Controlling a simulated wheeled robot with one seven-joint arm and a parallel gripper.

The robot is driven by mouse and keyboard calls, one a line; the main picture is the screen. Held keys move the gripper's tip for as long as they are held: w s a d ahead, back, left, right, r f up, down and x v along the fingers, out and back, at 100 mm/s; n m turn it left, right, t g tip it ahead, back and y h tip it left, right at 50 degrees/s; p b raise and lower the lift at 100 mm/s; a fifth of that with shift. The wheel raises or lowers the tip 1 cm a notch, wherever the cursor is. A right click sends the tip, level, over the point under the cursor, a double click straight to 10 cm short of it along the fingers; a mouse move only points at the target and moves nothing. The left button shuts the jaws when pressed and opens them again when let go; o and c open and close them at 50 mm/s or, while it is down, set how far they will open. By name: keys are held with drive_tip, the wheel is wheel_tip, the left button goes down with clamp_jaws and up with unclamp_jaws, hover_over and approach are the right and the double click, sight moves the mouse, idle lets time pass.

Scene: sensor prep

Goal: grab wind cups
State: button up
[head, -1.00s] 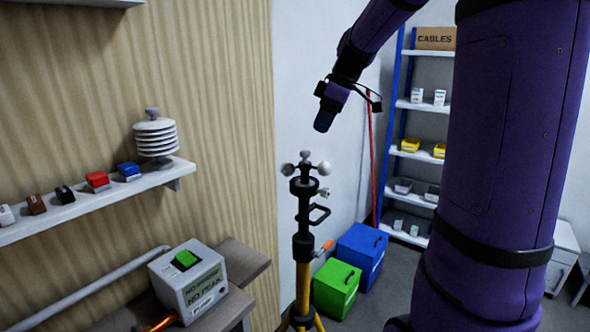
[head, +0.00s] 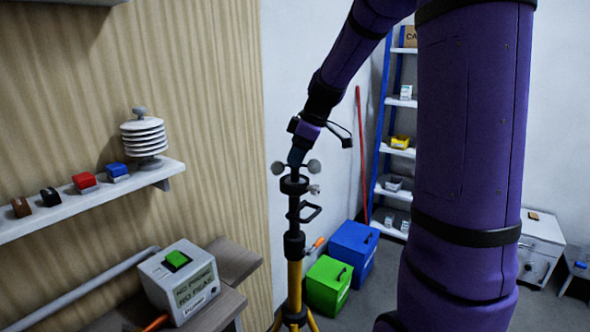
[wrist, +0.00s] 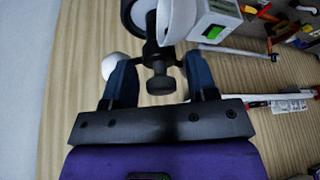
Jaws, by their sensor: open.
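The wind cups (head: 313,167) are grey cups on a dark hub at the top of a black and yellow tripod mast (head: 294,246). My gripper (head: 297,157) is at the top of the mast, in front of part of the cups. In the wrist view my gripper (wrist: 158,82) has its two blue fingers apart, with the dark knob of the wind cups (wrist: 161,84) between them. A pale cup shows behind the left finger. I cannot tell whether the fingers touch the hub.
A shelf (head: 95,207) on the wood wall holds small blocks and a white louvred shield (head: 144,138). A grey box with a green button (head: 181,280) sits below. Green (head: 328,285) and blue (head: 353,252) crates stand right of the mast.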

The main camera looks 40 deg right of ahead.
drive_tip(key=c, duration=0.8)
drive_tip(key=shift+c, duration=0.2)
drive_tip(key=shift+r, duration=0.15)
